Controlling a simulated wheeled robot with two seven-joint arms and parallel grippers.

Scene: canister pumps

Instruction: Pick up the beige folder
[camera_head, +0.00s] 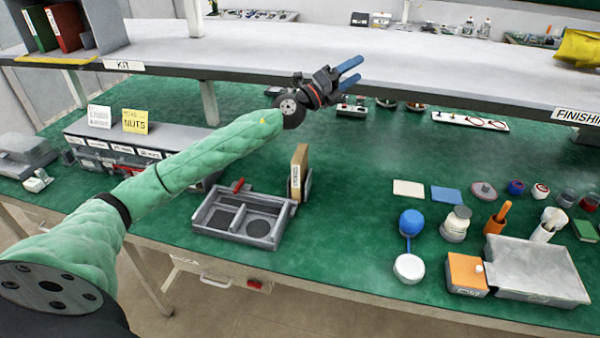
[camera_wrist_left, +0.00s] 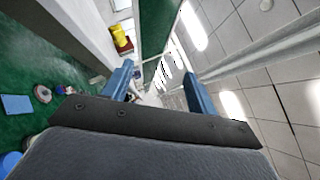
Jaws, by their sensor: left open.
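The beige folder (camera_head: 299,171) stands upright on the green bench, in a dark holder at the right end of a grey divided tray. Its narrow spine, with a white label, faces the front. My left gripper (camera_head: 350,75) is up and behind the folder, near the front edge of the raised shelf, apart from the folder. Its blue fingers are open and empty; they also show spread in the left wrist view (camera_wrist_left: 160,85), pointing toward the room and ceiling. The folder does not show in the left wrist view. My right gripper is in neither view.
The grey tray (camera_head: 200,222) sits left of the folder. A raised shelf (camera_head: 260,50) spans the back. Jars, cups, an orange box (camera_head: 467,272) and a grey bin (camera_head: 540,297) crowd the right. The green bench (camera_head: 350,220) is clear just right of the folder.

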